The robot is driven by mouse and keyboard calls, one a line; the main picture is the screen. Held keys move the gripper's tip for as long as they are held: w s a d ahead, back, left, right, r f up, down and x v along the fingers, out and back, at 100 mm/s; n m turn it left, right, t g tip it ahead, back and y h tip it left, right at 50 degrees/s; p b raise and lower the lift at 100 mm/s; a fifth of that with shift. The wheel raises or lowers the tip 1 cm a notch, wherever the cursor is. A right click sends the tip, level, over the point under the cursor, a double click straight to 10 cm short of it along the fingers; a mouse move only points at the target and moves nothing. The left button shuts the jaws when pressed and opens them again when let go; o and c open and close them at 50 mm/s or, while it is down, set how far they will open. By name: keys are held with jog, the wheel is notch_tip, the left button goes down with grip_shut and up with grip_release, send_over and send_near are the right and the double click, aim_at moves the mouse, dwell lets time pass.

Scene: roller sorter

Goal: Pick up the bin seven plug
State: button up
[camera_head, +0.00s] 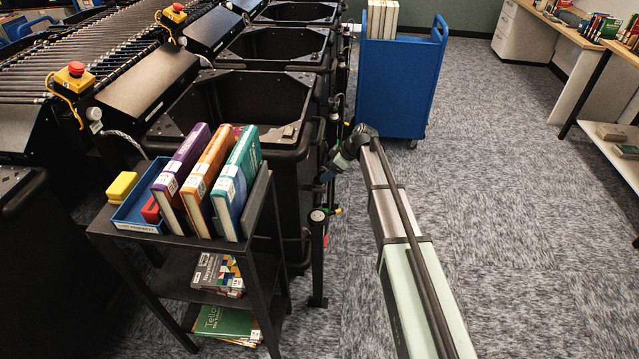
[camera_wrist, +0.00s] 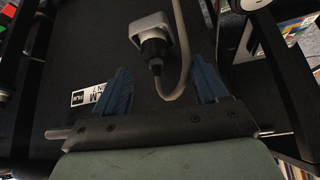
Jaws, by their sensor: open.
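In the wrist view, a black plug (camera_wrist: 154,48) sits at the face of a pale square socket block (camera_wrist: 151,27) on a dark panel. A pale grey cable (camera_wrist: 185,50) loops beside it. No number that marks it as bin seven is legible. My gripper (camera_wrist: 161,66) is open, its two blue fingers apart on either side of the plug and cable, nearer the camera than the socket; nothing is between them in a grip. In the head view, my gripper (camera_head: 327,177) is beside the right side of the nearest black bin (camera_head: 245,100); the plug is too small to make out there.
A white label (camera_wrist: 88,95) is partly covered by the left finger. A dark cart (camera_head: 130,240) with books and a blue tray (camera_head: 135,218) stands left of my arm. A short black post (camera_head: 318,240) is just below the gripper. A blue book cart (camera_head: 395,85) stands behind. Carpet at right is clear.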

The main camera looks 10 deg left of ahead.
jog(key=shift+w+x, duration=0.2)
jog(key=shift+x, duration=1)
jog(key=shift+w+x, duration=0.2)
jog(key=shift+x, duration=1)
jog(key=shift+a+f, duration=0.3)
jog(key=shift+f, duration=0.2)
jog(key=c, duration=1.3)
notch_tip(320, 180, up, 10)
jog(key=shift+r, duration=0.1)
